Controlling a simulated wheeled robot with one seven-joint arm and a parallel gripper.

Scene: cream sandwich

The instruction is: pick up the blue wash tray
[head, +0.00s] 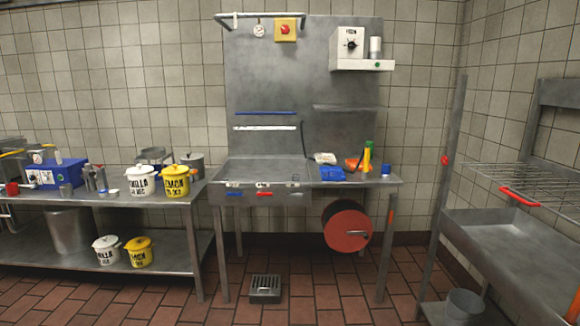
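A small blue item that looks like the blue wash tray (332,174) lies on the right part of the steel wash table (350,183) in the middle of the head view. A pale item (325,158) sits just behind it, touching or close to it; I cannot tell which. An orange item (352,164) and a yellow bottle with a green top (367,157) stand to its right. My gripper is not in view.
A left bench holds a white pot (140,181), a yellow pot (175,181) and a blue box (56,172). A red reel (346,227) hangs under the wash table. A floor drain (265,287) lies in front. A steel rack (520,240) stands at right. The tiled floor between is mostly clear.

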